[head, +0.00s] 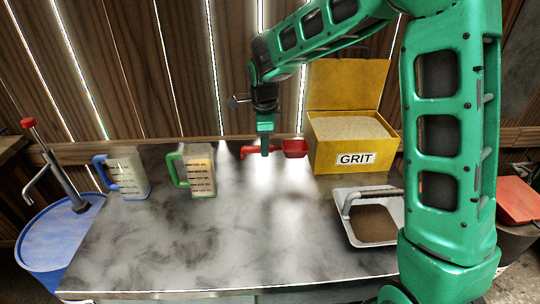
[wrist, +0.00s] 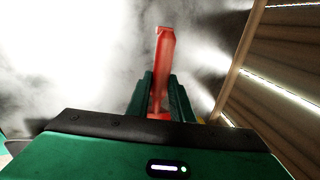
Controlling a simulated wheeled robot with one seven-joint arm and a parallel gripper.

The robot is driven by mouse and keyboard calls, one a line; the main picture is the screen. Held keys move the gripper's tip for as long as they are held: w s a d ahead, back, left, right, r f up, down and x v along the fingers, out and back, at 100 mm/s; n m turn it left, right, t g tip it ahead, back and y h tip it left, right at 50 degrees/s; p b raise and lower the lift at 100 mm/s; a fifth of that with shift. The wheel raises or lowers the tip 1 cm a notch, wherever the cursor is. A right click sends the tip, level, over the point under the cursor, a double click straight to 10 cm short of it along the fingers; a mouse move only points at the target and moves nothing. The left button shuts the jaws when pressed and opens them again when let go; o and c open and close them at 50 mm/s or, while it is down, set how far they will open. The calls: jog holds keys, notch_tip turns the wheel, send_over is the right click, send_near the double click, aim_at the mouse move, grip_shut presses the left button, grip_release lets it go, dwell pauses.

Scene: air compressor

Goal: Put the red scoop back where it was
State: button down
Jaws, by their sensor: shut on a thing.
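The red scoop (head: 294,148) is near the back of the table, just left of the yellow grit box (head: 310,151). Its bowl points right, toward the box, and its handle runs left. My gripper (head: 265,150) points down and is shut on the scoop's handle. In the wrist view the red handle (wrist: 164,60) stands out from between my fingers (wrist: 160,95), and the bowl is mostly hidden. I cannot tell whether the scoop touches the tabletop.
A blue-handled jug (head: 130,173) and a green-handled jug (head: 202,176) stand on the left of the table (head: 200,255). A white pan (head: 345,228) of brown grains is at right, beside my arm. The open-lidded grit box is full. The table's front middle is clear.

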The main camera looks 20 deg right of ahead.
jog(key=w+d+f, duration=0.2)
jog(key=w, duration=0.1)
jog(key=w+d+f, duration=0.1)
jog(key=w, duration=0.1)
jog(key=shift+f, duration=2.3)
jog(key=shift+f, duration=0.1)
jog(key=c, duration=1.6)
grip_release()
jog(key=shift+o, duration=0.2)
notch_tip(320, 180, up, 12)
jog(key=s, duration=0.2)
jog(key=shift+s+a, duration=0.2)
jog(key=shift+d, duration=0.1)
